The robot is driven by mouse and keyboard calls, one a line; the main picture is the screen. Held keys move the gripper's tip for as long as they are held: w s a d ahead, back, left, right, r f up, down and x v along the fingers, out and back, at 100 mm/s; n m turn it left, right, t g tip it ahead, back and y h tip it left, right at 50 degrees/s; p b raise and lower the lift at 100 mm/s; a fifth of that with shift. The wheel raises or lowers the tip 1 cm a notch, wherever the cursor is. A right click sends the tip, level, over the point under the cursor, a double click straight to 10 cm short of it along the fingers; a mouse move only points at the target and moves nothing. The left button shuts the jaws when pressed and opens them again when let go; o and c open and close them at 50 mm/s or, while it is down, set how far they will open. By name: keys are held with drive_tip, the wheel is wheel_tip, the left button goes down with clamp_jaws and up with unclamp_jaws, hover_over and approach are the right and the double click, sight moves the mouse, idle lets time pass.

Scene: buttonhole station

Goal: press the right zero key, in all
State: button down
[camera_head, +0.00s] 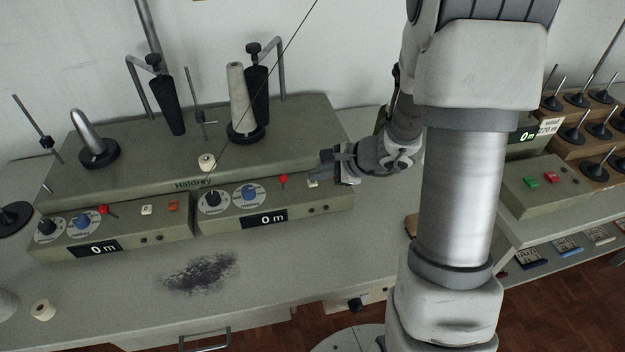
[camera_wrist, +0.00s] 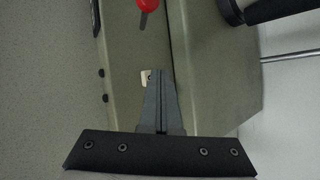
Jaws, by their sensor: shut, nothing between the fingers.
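The right control panel (camera_head: 290,208) of the green-grey winder carries a small cream key (camera_head: 313,183) to the right of a red-knobbed lever (camera_head: 283,179). My gripper (camera_head: 318,176) is shut and empty, with its fingertips right at this key. In the wrist view the cream key (camera_wrist: 145,78) shows beside and partly under my shut fingertips (camera_wrist: 154,72). I cannot tell whether they touch it. The right display (camera_head: 264,219) reads 0 m. The left panel has its own cream key (camera_head: 147,210) and its display (camera_head: 93,248) also reads 0 m.
An orange key (camera_head: 173,206) sits on the left panel. A thread cone (camera_head: 238,95) and black posts stand behind the panels. The red lever (camera_wrist: 144,8) is close ahead of my fingers in the wrist view.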

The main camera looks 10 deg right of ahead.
sight(317, 182)
idle(0.3)
drive_tip(key=shift+r+p, duration=0.6)
drive_tip(key=shift+r, duration=0.35)
wheel_tip(317, 182, up, 5)
drive_tip(key=p, duration=0.3)
drive_tip(key=shift+p, duration=0.35)
